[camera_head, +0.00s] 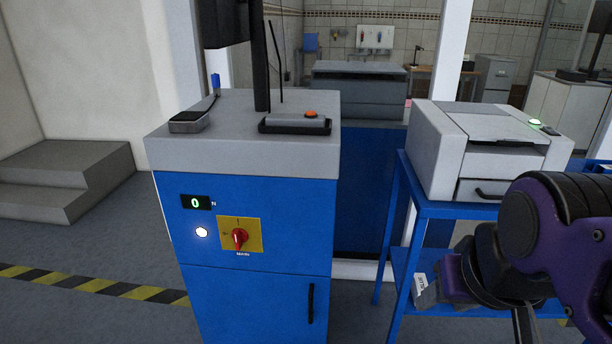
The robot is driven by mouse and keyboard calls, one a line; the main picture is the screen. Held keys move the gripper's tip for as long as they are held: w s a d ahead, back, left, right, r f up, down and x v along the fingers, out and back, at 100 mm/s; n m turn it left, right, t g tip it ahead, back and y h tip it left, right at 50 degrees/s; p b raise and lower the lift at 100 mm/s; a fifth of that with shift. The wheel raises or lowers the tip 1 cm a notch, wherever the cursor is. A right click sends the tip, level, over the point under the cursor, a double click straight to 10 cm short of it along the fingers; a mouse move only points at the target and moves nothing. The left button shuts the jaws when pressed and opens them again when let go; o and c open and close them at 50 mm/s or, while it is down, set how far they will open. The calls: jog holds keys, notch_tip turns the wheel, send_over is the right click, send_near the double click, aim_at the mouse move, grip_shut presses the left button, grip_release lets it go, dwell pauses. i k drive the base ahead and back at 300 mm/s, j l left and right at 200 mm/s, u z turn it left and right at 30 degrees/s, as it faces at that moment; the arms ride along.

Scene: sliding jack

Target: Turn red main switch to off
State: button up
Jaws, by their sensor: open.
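The red main switch (239,239) is a rotary knob on a yellow plate (255,232) marked MAIN, on the front of a blue machine cabinet (217,305). Its grip looks roughly upright, towards the mark at the top of the plate; the small marks are hard to read. A display (196,202) above left shows a green 0, and a round white lamp (202,232) below it is lit. My purple and black arm is at the lower right, well apart from the switch. No gripper fingertips can be made out.
A blue stand (448,210) with a grey printer-like machine (480,150) stands right of the cabinet, beside my arm. The cabinet door has a black vertical handle (311,303). Grey steps (60,172) are at the left. The floor before the steps is clear, with a yellow-black stripe (95,287).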

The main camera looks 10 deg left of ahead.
aim_at(240, 236)
jog(key=u, duration=0.75)
jog(key=i+l, duration=0.05)
